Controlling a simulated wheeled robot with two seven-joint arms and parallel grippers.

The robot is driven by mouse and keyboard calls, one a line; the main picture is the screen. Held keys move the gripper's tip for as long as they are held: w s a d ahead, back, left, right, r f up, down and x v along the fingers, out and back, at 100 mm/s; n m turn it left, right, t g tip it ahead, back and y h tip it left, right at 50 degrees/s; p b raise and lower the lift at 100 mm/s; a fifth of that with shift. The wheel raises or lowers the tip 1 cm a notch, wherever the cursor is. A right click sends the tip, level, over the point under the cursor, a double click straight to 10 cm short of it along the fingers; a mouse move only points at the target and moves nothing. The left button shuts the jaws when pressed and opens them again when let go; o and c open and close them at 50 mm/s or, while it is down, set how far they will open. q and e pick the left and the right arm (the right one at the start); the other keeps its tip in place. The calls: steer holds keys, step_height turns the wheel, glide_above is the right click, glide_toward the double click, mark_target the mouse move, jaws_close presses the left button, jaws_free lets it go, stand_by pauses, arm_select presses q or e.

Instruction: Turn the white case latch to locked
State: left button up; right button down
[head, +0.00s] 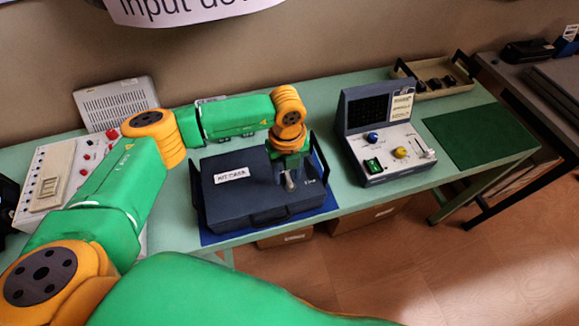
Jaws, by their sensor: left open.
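The dark blue-grey case (247,203) lies closed on a blue mat (325,209) on the green table, with a white label on its lid. A small pale latch lever (290,181) stands on the right part of the case, with small unreadable marking beside it. My left gripper (288,172) reaches down from the orange wrist right at the latch. It is open; its fingers are small and partly hidden by the wrist, so I cannot tell if they touch the lever. My right gripper is not in view.
A control console (385,140) with coloured knobs stands right of the case. A green mat (480,136) and a wooden tray (437,82) lie farther right. A white button panel (60,180) and a grey vented box (115,103) are at the left.

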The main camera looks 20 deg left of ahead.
mark_target(289, 181)
arm_select(q)
steer(key=shift+s+f, duration=0.45)
steer(key=shift+f, duration=0.3)
steer(key=shift+w+f, duration=0.45)
steer(key=shift+w, duration=0.55)
steer(key=shift+c, duration=0.8)
steer(key=c, duration=0.4)
steer(key=shift+s+r, duration=0.1)
steer(key=shift+s, duration=0.15)
jaws_close()
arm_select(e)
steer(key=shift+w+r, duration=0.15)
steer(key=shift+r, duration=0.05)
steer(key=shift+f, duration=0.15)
